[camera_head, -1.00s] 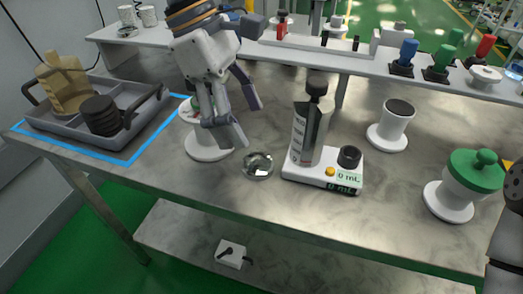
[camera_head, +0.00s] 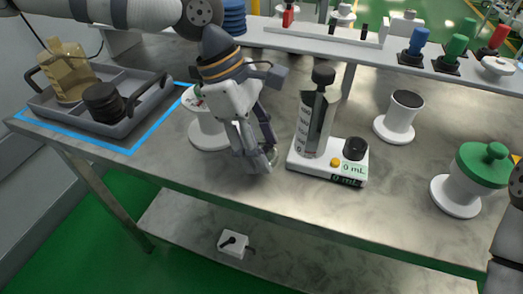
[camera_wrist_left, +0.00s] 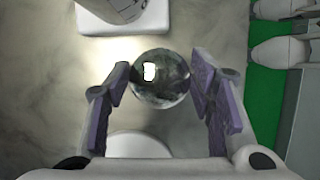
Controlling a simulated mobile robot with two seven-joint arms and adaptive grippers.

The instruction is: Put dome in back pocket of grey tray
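The dome is a shiny, glassy round piece; in the left wrist view the dome (camera_wrist_left: 160,79) sits between the two fingers of my left gripper (camera_wrist_left: 160,88). The fingers are spread on either side of it, and I cannot tell whether they touch it. In the head view my left gripper (camera_head: 262,158) points down at the table, and its fingers mostly hide the dome. The grey tray (camera_head: 78,122) stands at the left inside a blue outline. My right gripper is out of view.
A white device (camera_head: 327,164) with a bottle stands just right of my left gripper. A white spool-like holder (camera_head: 208,132) is close on its left. A black-topped stand (camera_head: 398,118) and a green-lidded jar (camera_head: 480,168) stand farther right. A raised shelf runs along the back.

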